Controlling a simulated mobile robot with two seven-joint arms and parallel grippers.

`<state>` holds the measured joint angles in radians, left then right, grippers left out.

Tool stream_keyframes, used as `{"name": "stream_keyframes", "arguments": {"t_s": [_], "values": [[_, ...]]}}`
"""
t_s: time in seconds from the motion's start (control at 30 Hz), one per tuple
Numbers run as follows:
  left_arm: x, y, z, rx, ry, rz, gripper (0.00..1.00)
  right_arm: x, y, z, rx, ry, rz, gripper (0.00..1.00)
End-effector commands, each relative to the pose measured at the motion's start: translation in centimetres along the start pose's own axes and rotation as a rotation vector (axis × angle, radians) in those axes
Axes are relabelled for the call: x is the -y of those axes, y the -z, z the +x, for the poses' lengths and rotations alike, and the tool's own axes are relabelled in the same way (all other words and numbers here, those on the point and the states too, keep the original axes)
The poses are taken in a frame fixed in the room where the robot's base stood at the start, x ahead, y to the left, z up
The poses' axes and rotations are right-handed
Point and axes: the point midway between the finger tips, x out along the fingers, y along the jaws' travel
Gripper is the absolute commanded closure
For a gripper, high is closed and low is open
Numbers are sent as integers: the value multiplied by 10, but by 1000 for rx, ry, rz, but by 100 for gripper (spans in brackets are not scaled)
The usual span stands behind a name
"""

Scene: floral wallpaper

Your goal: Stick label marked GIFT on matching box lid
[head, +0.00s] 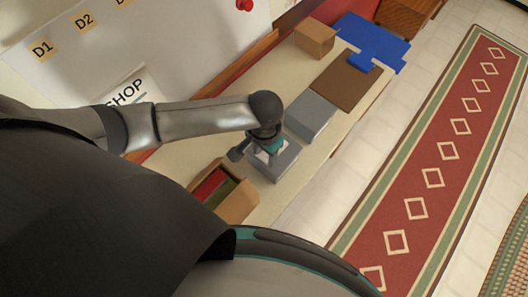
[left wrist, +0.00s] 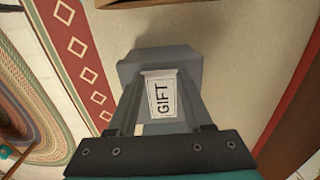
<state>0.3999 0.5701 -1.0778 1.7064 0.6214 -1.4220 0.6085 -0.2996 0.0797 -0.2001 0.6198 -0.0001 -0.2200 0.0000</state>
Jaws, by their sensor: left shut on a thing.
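My left gripper (head: 264,156) is shut on a white label marked GIFT (left wrist: 162,95), which shows face up between the two fingers (left wrist: 160,104) in the left wrist view. In the head view only a small pale part of the label shows under the gripper. A grey box (head: 284,165) lies directly below the gripper, and its grey lid also shows behind the label in the left wrist view (left wrist: 165,55). I cannot tell whether the label touches the lid. A second grey box (head: 311,116) stands beyond it. Markings on the lids are not readable. My right gripper is out of view.
An open cardboard box (head: 237,203) with red and green things inside stands nearer me on the bench. Farther along are a brown flat-topped thing (head: 345,82), a closed cardboard box (head: 315,38) and a blue thing (head: 365,38). A wall board (head: 145,48) is on the left.

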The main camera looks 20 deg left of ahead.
Motion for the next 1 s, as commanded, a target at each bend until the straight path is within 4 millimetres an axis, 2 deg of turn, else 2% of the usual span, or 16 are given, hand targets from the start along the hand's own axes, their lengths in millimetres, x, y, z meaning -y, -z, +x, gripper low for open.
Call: {"name": "stream_keyframes", "arguments": {"t_s": [0.03, 0.33, 0.67, 0.8, 1.0], "values": [[-1, -4, 4, 10, 0, 1, 47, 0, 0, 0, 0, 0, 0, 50], [-1, -3, 3, 8, -2, 2, 15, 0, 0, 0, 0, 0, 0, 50], [-1, -2, 2, 4, -1, 2, 15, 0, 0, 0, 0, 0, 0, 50], [-1, -1, 1, 4, -1, 1, 1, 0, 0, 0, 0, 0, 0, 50], [0, -1, 1, 3, 0, 1, 0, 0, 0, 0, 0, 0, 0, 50]]}}
